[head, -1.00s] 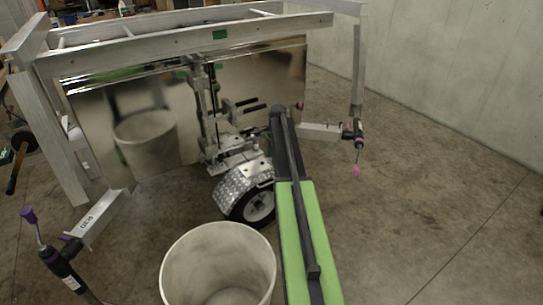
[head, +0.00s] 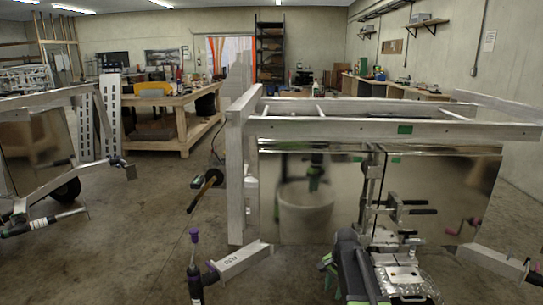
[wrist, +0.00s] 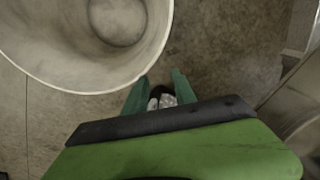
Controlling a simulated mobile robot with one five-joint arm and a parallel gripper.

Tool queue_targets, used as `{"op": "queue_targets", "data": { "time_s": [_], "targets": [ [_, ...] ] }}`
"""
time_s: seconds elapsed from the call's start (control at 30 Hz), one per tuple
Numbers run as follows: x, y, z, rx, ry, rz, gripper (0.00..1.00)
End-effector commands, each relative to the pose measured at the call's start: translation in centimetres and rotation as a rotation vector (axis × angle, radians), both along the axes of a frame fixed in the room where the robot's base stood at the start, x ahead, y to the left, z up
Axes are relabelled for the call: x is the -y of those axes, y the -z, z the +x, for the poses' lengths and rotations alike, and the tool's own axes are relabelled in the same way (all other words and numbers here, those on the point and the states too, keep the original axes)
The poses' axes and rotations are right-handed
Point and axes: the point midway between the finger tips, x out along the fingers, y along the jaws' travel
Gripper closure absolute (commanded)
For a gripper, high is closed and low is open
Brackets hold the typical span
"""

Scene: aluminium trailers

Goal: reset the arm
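My arm (head: 355,268) shows at the bottom of the head view, dark grey with green parts, in front of the trailer. Its gripper cannot be made out directly there. In the wrist view my gripper (wrist: 159,88) has two green fingers standing apart. A small dark and silvery thing shows between them, seemingly beyond the fingers and not held. A large pale bucket (wrist: 45,42) stands on the floor at the upper left of the wrist view, close beside the left finger in the picture.
An aluminium trailer (head: 390,130) with a mirror-like panel stands close ahead; the panel reflects a bucket. Its bracket with a purple-tipped tool (head: 195,265) juts out at lower left. Another trailer (head: 45,95) stands at far left. A wooden workbench (head: 165,108) is behind. Floor between them is open.

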Motion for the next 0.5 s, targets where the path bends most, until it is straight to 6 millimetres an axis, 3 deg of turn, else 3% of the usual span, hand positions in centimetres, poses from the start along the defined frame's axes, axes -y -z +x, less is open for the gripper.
{"op": "queue_targets", "data": {
  "time_s": [0.03,0.1,0.2,0.3,0.4,0.47,0.5],
  "targets": [
    [-2.2,0.0,-3.2,-0.009,-0.096,-0.012,0.67],
    [-4.1,0.1,-6.0,-0.022,-0.227,-0.029,0.67],
    [-5.6,0.1,-9.7,-0.040,-0.399,-0.049,0.67],
    [-5.6,0.1,-13.2,-0.059,-0.565,-0.067,0.67],
    [-5.3,0.2,-15.5,-0.081,-0.751,-0.081,0.67],
    [-5.2,0.2,-15.3,-0.088,-0.863,-0.083,0.67],
    [-5.2,-1.3,-15.2,-0.087,-0.900,-0.085,0.67]
  ]
}}
